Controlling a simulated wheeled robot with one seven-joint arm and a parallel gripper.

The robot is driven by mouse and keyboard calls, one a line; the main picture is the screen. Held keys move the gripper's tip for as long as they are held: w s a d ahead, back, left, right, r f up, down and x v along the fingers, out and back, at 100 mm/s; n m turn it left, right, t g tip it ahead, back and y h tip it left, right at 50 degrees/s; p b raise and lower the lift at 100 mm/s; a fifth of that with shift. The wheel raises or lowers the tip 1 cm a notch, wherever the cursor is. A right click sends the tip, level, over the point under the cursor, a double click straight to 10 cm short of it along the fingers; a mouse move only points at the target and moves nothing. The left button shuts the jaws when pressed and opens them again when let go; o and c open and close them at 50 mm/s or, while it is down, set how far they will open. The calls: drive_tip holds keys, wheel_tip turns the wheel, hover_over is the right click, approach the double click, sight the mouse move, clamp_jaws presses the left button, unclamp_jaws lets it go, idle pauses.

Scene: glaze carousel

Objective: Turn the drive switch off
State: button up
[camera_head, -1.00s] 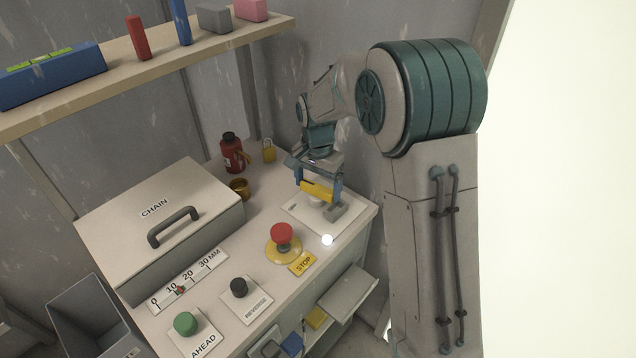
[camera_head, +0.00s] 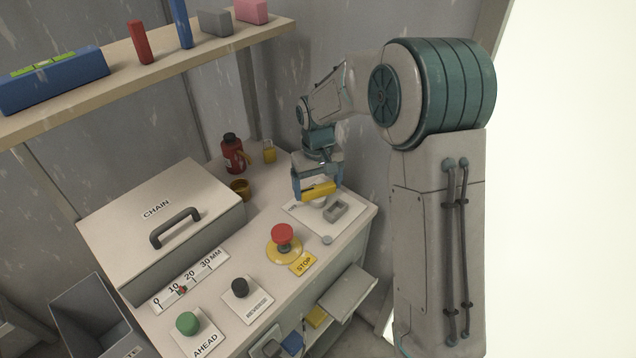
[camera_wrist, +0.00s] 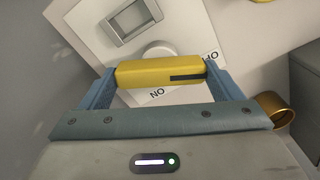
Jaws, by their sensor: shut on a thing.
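The drive switch has a yellow bar handle (camera_head: 320,189) on a round pale hub above a white plate (camera_head: 297,208). In the wrist view the handle (camera_wrist: 145,73) lies nearly level, with a dark stripe at its right end. That striped end is close to the OFF lettering (camera_wrist: 209,57); the ON lettering (camera_wrist: 157,93) shows below the bar. My gripper (camera_wrist: 161,76) is shut on the handle, one blue finger at each end. In the head view my gripper (camera_head: 317,188) is over the plate, partly hiding the hub. A small lamp (camera_head: 327,240) near the plate's front corner is grey and unlit.
A red stop button (camera_head: 282,234) on a yellow base stands in front of the plate. A grey framed block (camera_head: 336,211) sits on the plate. A red bottle (camera_head: 232,153), a padlock (camera_head: 269,151) and a brass cup (camera_head: 240,189) stand behind. The CHAIN cover (camera_head: 140,225) fills the left.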

sight(318, 187)
drive_tip(key=n+p, duration=0.1)
drive_tip(key=n, duration=0.4)
drive_tip(key=shift+r, duration=0.1)
idle(0.7)
drive_tip(key=o, duration=0.8)
wheel_tip(318, 187, up, 14)
drive_tip(key=shift+f, duration=0.1)
